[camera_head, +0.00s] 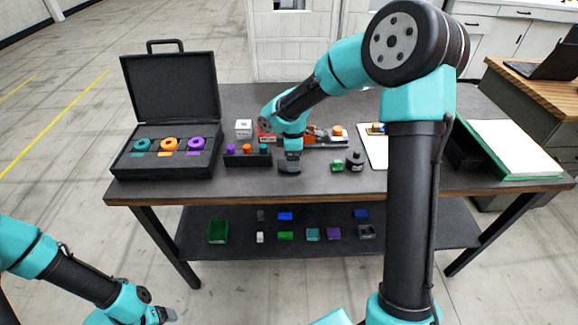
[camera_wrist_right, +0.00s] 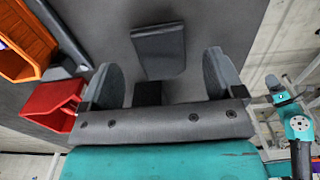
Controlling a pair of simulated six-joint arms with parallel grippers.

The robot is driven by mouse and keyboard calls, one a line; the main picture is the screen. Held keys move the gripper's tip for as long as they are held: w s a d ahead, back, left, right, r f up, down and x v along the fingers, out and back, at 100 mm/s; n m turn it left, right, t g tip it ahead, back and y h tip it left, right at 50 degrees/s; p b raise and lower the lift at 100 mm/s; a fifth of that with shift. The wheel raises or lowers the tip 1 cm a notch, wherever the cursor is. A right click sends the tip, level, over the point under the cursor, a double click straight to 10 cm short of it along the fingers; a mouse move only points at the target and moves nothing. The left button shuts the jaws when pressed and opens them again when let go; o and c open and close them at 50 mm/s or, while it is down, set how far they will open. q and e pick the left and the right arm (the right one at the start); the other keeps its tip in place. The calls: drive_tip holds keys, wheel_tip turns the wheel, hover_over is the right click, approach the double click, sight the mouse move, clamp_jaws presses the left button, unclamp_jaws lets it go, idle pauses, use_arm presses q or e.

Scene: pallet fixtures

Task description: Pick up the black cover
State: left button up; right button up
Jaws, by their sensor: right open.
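A dark flat piece, which looks like the black cover (camera_wrist_right: 158,48), lies on the grey table top in the right wrist view. My right gripper (camera_wrist_right: 164,78) is open, with its two fingers spread either side of the near end of this piece and nothing clamped between them. In the head view my right gripper (camera_head: 289,162) is low over the table's front middle, and the cover is hard to tell apart from it there. My left gripper (camera_head: 165,316) is at the bottom edge, away from the table, and its jaws are unclear.
An open black case (camera_head: 115,165) with coloured rings stands at the left. A black rack (camera_head: 247,160) with coloured pegs is left of my right gripper. Red (camera_wrist_right: 52,99) and orange (camera_wrist_right: 25,45) bins lie close by in the wrist view. A green part (camera_head: 337,166) sits to the right.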

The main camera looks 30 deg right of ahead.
wheel_tip(320, 180, down, 3)
drive_tip(key=shift+f, duration=0.2)
idle(0.4)
drive_tip(key=c, duration=1)
drive_tip(key=shift+r, duration=0.1)
